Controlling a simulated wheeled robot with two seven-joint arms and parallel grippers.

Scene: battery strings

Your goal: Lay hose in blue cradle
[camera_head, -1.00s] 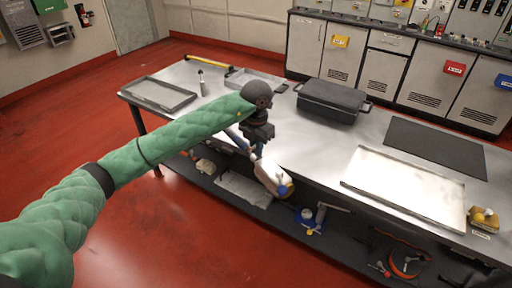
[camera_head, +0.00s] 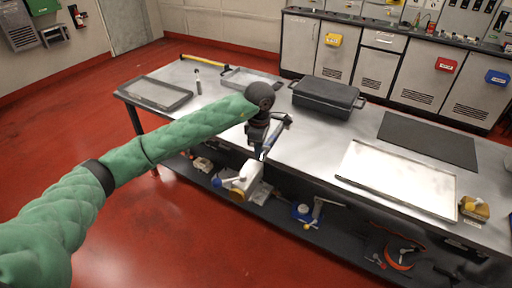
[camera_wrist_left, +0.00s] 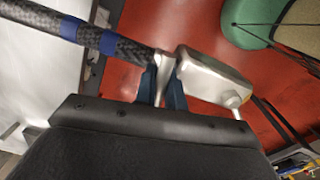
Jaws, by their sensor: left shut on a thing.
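The hose (camera_wrist_left: 128,48) is dark and braided with blue bands, with a pale metal end fitting (camera_wrist_left: 215,75). In the wrist view my left gripper (camera_wrist_left: 161,88) is shut on it where the braid meets the fitting. In the head view the left gripper (camera_head: 260,154) is at the table's front edge. The hose (camera_head: 279,131) slants up right over the tabletop, and the fitting (camera_head: 245,180) hangs out past the edge, in front of the lower shelf. I cannot make out a blue cradle with certainty. My right gripper is not in view.
The steel table (camera_head: 225,110) bears a grey tray (camera_head: 155,94), a dark lidded case (camera_head: 327,97), a black mat (camera_head: 430,140) and a pale tray (camera_head: 397,178). A blue item (camera_head: 305,212) sits on the lower shelf (camera_head: 345,232). The tabletop between case and pale tray is bare.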

